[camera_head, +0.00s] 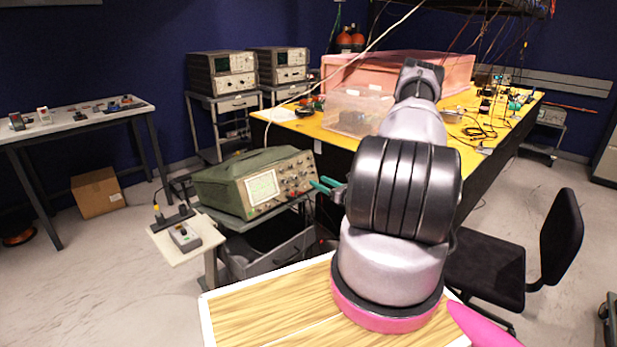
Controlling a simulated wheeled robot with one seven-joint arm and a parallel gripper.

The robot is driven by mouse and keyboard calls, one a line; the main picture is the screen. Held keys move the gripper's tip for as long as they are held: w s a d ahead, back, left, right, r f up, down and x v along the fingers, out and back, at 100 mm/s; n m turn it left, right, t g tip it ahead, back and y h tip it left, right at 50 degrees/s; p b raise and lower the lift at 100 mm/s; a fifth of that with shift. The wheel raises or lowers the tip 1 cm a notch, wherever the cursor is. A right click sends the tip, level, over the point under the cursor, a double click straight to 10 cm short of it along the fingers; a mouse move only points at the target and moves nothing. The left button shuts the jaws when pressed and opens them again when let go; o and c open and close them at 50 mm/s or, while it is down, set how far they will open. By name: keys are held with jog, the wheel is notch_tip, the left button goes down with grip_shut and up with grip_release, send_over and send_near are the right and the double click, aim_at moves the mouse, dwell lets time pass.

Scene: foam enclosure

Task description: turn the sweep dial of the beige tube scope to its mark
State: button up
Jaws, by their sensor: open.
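A bulky tube scope (268,186) with an olive-green case and a beige front panel stands on a cart. Its pale screen is on the left of the panel, and several small knobs are on the right. I cannot tell which knob is the sweep dial or see its mark at this size. My gripper (317,185) has teal fingers and is open, with its tips close to the right edge of the panel. I cannot tell whether they touch it. My arm hides what lies behind and to the right of the gripper.
Two more scopes (222,73) (282,65) stand on carts at the back. A small grey device (184,236) lies on a side shelf left of the near scope. A yellow-topped bench (290,132) with a clear box stands behind. A black chair (490,268) is at right.

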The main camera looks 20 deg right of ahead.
aim_at(306, 174)
jog(key=x, duration=0.7)
jog(key=shift+a, duration=0.1)
grip_shut()
